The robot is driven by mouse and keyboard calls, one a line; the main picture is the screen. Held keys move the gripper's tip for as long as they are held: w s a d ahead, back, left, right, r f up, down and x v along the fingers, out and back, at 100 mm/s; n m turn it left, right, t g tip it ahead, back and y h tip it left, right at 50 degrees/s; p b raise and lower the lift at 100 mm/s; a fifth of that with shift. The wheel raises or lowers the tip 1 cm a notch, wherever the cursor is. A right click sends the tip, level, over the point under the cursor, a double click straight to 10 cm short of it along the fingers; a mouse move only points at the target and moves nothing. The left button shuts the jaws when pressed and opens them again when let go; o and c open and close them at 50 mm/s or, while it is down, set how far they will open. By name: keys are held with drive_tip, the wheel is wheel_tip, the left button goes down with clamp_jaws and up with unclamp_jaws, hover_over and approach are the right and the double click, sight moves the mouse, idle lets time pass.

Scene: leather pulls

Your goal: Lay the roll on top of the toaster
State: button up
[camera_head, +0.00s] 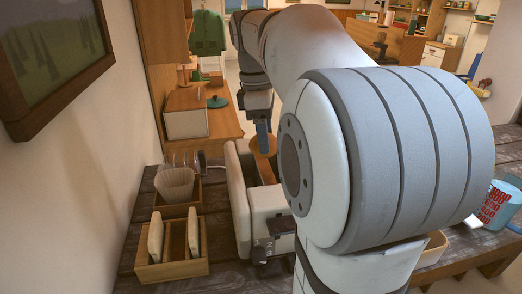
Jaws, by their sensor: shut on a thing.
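The cream toaster (240,200) stands on the dark wooden table, left of my large arm link, which hides its right part. A grey lever block (274,246) is on its near face. My gripper (262,138) points down over the toaster's far part, its bluish fingers shut on the orange-brown roll (264,147). The roll is at or just above the toaster's top opening; I cannot tell whether it touches the toaster. Part of the roll is hidden by the fingers and the arm.
Left of the toaster are a wooden holder (171,268) with two upright slices and a box with a pale ribbed thing (176,184). A wire rack stands behind them. A red-lettered blue cup (497,205) is at right. A framed picture (55,55) hangs on the left wall.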

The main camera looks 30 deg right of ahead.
wheel_tip(320, 180, down, 4)
drive_tip(key=shift+f, duration=0.2)
drive_tip(key=o, duration=0.8)
drive_tip(key=r, duration=0.4)
drive_tip(key=a+r, duration=0.1)
drive_tip(key=r, duration=0.3)
drive_tip(key=w+r, duration=0.1)
drive_tip(key=r, duration=0.3)
drive_tip(key=shift+a+p, duration=0.15)
drive_tip(key=shift+p, duration=0.15)
drive_tip(key=shift+s, duration=0.1)
